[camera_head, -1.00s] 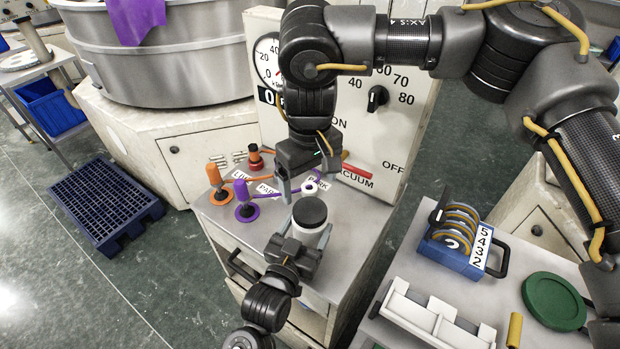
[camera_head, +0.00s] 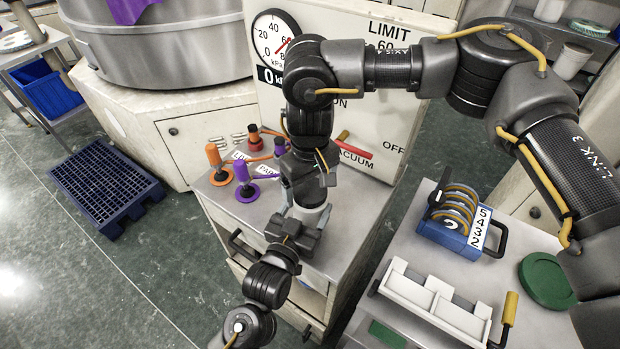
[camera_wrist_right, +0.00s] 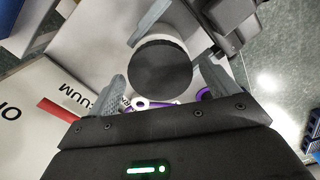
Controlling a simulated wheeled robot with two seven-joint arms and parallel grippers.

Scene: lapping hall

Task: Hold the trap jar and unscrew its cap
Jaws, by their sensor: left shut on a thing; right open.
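The trap jar (camera_wrist_right: 167,38) stands upright on the grey cabinet top, its pale body mostly hidden in the head view by my grippers. Its round black cap (camera_wrist_right: 160,70) faces the right wrist camera. My left gripper (camera_head: 303,224) is shut on the jar's body from the front. My right gripper (camera_head: 308,192) points down over the jar. In the right wrist view its two fingers stand open on either side of the cap, with gaps between them and the cap.
Orange (camera_head: 215,160) and purple (camera_head: 242,178) handled valves stand left of the jar. Behind is the vacuum panel (camera_head: 375,130) with a red lever (camera_head: 353,149). At right, a table holds a blue ring rack (camera_head: 452,225), white tray (camera_head: 432,305) and green disc (camera_head: 546,281).

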